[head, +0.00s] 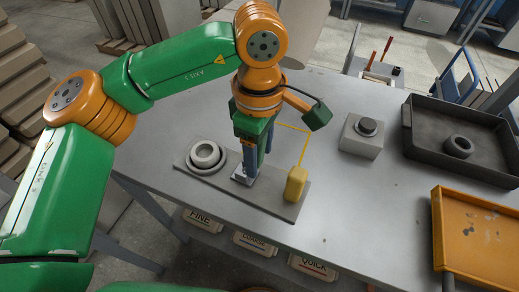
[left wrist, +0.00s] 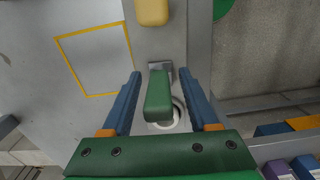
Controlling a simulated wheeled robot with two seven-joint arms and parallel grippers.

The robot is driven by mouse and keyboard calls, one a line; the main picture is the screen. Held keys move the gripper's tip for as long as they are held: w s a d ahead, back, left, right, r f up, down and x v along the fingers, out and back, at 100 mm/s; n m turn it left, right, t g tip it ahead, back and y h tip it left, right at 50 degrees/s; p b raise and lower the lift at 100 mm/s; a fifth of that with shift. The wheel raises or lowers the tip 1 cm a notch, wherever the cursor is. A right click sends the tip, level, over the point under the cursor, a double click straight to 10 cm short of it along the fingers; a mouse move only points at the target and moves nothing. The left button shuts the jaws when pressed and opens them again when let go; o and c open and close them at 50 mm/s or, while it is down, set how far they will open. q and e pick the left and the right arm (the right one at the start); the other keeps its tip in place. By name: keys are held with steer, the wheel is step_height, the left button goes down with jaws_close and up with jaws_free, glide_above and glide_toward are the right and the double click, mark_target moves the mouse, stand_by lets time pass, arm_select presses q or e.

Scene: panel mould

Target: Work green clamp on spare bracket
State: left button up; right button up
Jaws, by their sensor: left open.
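The green clamp (left wrist: 158,98) shows in the left wrist view as a rounded green handle above a grey metal base (left wrist: 160,66). A yellow handle (head: 295,183) stands at the plate's right end and also shows in the left wrist view (left wrist: 152,12). I cannot tell which part is the spare bracket.
Pale rings (head: 206,155) lie at the plate's left end. A yellow outline marks the table behind the plate. A grey box with a dark button (head: 361,136), a dark tray (head: 425,147) holding a ring (head: 459,146), and an orange tray (head: 439,218) stand to the right.

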arm_select(q)
jaws_close()
steer(key=shift+w, duration=0.1)
stand_by(1.2)
